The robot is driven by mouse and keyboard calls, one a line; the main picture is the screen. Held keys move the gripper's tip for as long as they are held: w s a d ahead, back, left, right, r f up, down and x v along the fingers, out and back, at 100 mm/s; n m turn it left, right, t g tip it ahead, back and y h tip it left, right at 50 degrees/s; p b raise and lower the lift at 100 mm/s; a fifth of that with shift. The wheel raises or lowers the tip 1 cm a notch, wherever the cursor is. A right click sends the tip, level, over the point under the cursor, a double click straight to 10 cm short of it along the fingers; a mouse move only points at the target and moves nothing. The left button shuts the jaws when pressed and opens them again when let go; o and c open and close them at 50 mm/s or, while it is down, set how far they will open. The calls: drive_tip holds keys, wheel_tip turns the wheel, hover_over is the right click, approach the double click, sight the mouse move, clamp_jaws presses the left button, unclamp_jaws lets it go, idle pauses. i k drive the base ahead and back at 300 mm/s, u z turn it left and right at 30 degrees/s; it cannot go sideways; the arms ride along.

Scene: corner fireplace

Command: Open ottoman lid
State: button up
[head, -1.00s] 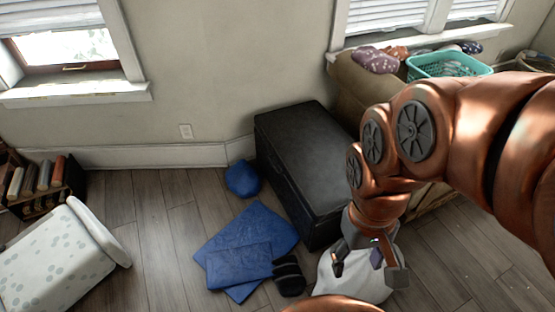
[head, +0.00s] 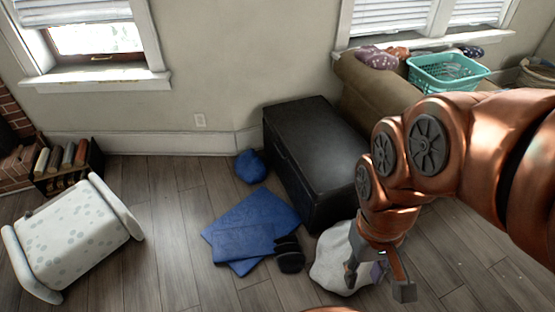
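The black ottoman (head: 318,155) stands against the wall in the middle of the head view, with its lid lying flat and closed. My gripper (head: 378,283) points down at the lower right, in front of and to the right of the ottoman's near end, and clear of it. Its two fingers are spread apart, and I see nothing clamped between them. My arm passes in front of the area to the right of the ottoman.
A white sack-like item (head: 333,262) lies by the ottoman's near end, partly behind my gripper. Blue folded cloth (head: 248,228), dark items (head: 289,254) and a blue bundle (head: 250,166) lie left of it. A brown sofa (head: 372,88) holding a teal basket (head: 447,72) stands behind.

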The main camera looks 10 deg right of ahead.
sight(324, 150)
drive_tip(key=u, duration=0.45)
drive_tip(key=i, duration=1)
drive_tip(key=u, duration=0.2)
